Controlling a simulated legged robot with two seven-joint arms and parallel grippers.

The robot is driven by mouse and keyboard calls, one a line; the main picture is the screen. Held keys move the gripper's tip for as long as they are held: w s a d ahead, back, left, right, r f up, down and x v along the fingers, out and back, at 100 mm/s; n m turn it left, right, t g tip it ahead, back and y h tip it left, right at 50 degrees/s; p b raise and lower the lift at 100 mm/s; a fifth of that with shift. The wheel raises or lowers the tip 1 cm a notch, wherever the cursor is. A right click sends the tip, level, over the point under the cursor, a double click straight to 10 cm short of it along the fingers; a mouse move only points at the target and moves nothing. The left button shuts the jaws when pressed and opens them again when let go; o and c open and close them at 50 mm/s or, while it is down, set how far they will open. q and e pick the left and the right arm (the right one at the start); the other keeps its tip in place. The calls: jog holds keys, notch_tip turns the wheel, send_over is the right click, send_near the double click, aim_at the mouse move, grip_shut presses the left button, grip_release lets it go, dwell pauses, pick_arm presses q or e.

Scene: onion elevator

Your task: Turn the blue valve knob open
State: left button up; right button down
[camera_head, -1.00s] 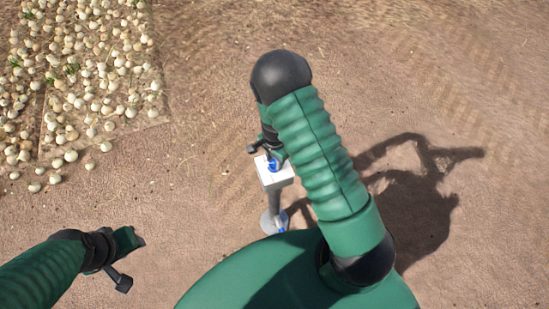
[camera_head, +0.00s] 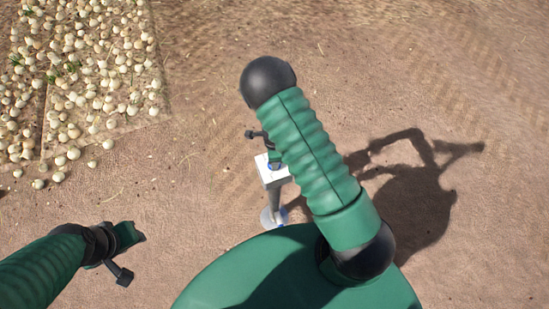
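A white box (camera_head: 266,176) on a grey post stands on the ground near the middle. The blue valve knob (camera_head: 271,166) sits on its top and is mostly hidden behind my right arm. My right gripper (camera_head: 262,143) is just above and behind the knob. One dark finger sticks out to the left, clear of the knob. The rest is covered by my green upper arm, so I cannot tell its opening or any contact. My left gripper (camera_head: 127,256) is at the lower left, far from the post, with its fingers apart and empty.
The post ends in a round grey base (camera_head: 272,217) with a bit of blue beside it. Many pale onions (camera_head: 85,75) lie at the upper left, some loose at the edge. Bare dirt (camera_head: 450,80) elsewhere is free. My arm's shadow falls to the right.

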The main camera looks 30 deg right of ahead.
jog(key=shift+a+f, duration=0.1)
jog(key=shift+a, duration=0.05)
dwell(0.3)
jog(key=c, duration=0.9)
grip_release()
jog(key=shift+w, duration=0.1)
jog(key=shift+c, duration=0.2)
notch_tip(320, 180, up, 17)
jog(key=shift+p, duration=0.35)
jog(key=shift+f, duration=0.1)
